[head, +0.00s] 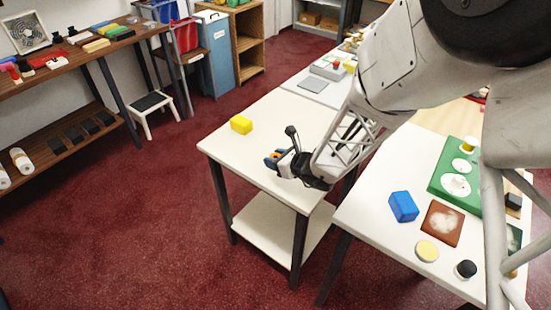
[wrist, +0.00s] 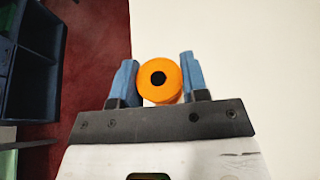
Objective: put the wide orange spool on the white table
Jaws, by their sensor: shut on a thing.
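An orange spool (wrist: 160,97) with a dark centre hole sits between the two blue fingers of my gripper (wrist: 158,80) in the wrist view. My gripper is shut on it. In the head view my gripper (head: 276,160) is over the white table (head: 262,112), near its front part, and a small bit of orange shows at the fingers. The white table (wrist: 250,60) fills the right of the wrist view behind the spool. I cannot tell whether the spool touches the tabletop.
A yellow block (head: 241,124) stands on the white table toward its left edge. Red floor lies left.

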